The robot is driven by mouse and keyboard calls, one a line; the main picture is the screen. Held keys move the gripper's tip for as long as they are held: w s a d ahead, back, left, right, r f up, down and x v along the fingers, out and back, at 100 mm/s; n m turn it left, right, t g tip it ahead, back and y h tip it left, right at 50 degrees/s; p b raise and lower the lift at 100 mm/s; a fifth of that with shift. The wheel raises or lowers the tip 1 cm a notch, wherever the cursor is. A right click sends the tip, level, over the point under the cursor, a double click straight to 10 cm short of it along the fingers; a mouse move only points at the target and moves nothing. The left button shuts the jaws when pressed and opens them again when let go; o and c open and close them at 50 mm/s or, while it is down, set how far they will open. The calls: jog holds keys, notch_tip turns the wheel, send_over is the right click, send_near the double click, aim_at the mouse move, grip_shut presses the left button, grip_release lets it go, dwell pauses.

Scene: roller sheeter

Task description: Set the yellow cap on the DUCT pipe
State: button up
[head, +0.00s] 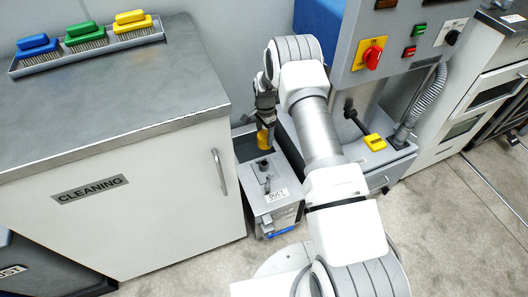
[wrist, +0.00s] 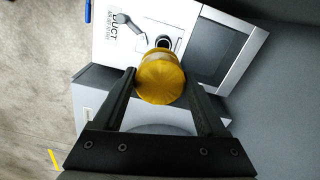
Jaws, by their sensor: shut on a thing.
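My gripper (head: 264,119) is shut on the yellow cap (head: 263,139), a short round cap. In the wrist view the cap (wrist: 161,77) sits between the two fingertips of my gripper (wrist: 160,84). The DUCT pipe (head: 263,165) is a short dark stub on top of a grey box (head: 283,214) with a DUCT label. In the head view the cap is above the pipe and appears apart from it. In the wrist view the pipe's round mouth (wrist: 164,42) shows just beyond the cap, partly hidden by it.
A small lever (wrist: 130,22) stands on the box beside the pipe. The grey-topped CLEANING cabinet (head: 110,95) is close on the left, with a tray of brushes. A machine with a red knob (head: 372,56) and a yellow-handled lever (head: 375,142) stands on the right.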

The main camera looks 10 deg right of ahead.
notch_tip(320, 180, down, 6)
jog(key=w+r+m+b, duration=0.1)
jog(key=b, duration=0.4)
send_over(264, 163)
jog(key=shift+f, duration=3.8)
jog(key=shift+f+b, duration=0.25)
jog(key=shift+b, duration=0.25)
jog(key=shift+f+b, duration=0.85)
jog(key=shift+b, duration=0.6)
jog(key=shift+f, duration=0.15)
jog(key=shift+f, duration=0.55)
jog(key=shift+f, duration=0.9)
jog(key=o, duration=1.3)
